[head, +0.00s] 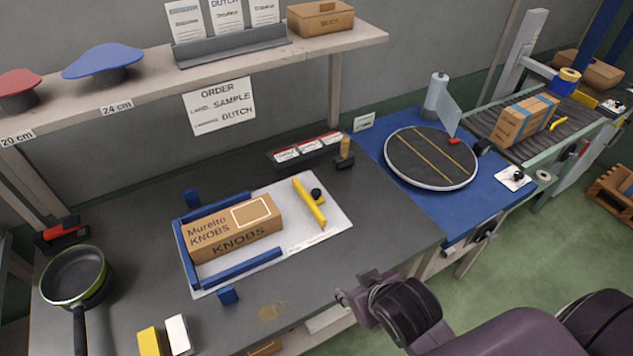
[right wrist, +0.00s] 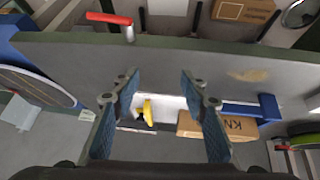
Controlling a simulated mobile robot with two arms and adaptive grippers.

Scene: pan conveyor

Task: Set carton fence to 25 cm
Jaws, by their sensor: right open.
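The carton fence is a yellow bar (head: 311,206) with a black knob (head: 317,194) on a white board (head: 325,238). It stands just right of a brown carton (head: 232,230) marked "KNOBS", with a gap between them. Blue rails (head: 240,273) border the carton's left, back and front. I cannot read any scale on the board. My right gripper (head: 352,299) is open and empty near the table's front edge, apart from the fence. In the right wrist view the yellow bar (right wrist: 148,112) and carton (right wrist: 190,127) show beyond the open fingers (right wrist: 159,78). My left gripper is out of view.
A pan (head: 73,275) lies at the left, with yellow and white blocks (head: 178,335) in front. A stamp (head: 345,154) stands behind the fence. A round turntable (head: 430,158) and a conveyor (head: 545,135) with a carton are at the right. The table's front right is clear.

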